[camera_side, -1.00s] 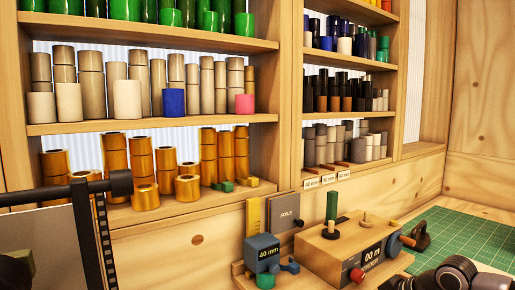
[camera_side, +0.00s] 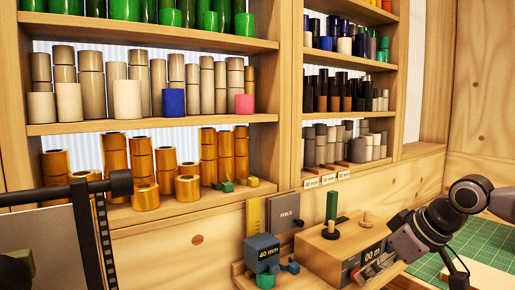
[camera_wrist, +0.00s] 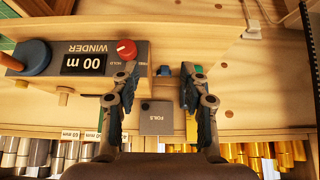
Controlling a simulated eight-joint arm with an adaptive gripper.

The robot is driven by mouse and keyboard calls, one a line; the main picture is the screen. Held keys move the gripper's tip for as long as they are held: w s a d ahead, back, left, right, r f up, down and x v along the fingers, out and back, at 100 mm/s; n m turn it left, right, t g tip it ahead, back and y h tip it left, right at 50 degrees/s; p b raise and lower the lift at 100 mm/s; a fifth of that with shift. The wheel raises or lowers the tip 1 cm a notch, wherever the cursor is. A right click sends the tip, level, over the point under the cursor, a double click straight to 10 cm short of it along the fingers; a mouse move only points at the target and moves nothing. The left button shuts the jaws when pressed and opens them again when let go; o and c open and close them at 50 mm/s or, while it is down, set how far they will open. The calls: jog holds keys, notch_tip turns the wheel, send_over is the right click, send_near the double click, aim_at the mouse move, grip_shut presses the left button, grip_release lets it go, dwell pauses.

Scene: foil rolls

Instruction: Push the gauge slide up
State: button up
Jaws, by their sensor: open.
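The gauge stands beside the winder in the side view: an upright yellow scale (camera_side: 257,217) with a dark blue slide block (camera_side: 262,250) reading 40 mm low in front of it. A small blue knob (camera_side: 290,266) sticks out at the block's right. My gripper (camera_wrist: 160,68) is open and empty. In the wrist view, the blue knob (camera_wrist: 162,70) appears between its fingertips, and the right finger covers most of the block. In the side view, the gripper is over the winder's front, right of and apart from the gauge; its fingertips are hard to make out.
The wooden winder (camera_side: 318,252) stands right of the gauge, with pegs on top and a red knob (camera_wrist: 126,49). A grey FOILS plate (camera_side: 285,212) is behind the gauge. Shelves of rolls rise behind. A green cutting mat (camera_side: 487,238) lies at right.

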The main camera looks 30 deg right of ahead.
aim_at(277, 270)
notch_tip(277, 270, up, 5)
jog(key=w+f+n+t+h, duration=0.3)
jog(key=w+n, duration=0.2)
jog(key=n, duration=0.8)
jog(key=w+a+r+n+t+y, duration=0.15)
jog(key=a+n+t, duration=0.3)
jog(key=n, duration=0.65)
jog(key=a+r+n+t+y, duration=0.1)
jog(key=a+n+t+y, duration=0.3)
jog(key=n, duration=0.8)
jog(key=f, duration=0.3)
jog(key=a+f+h, duration=0.1)
jog(key=f, duration=0.3)
jog(key=f+h, duration=0.1)
jog(key=f, duration=0.2)
jog(key=shift+a+f+g+h, duration=0.15)
jog(key=shift+f+g+h, duration=0.1)
jog(key=shift+f+g, duration=0.1)
jog(key=w, duration=1)
jog(key=shift+w, duration=0.35)
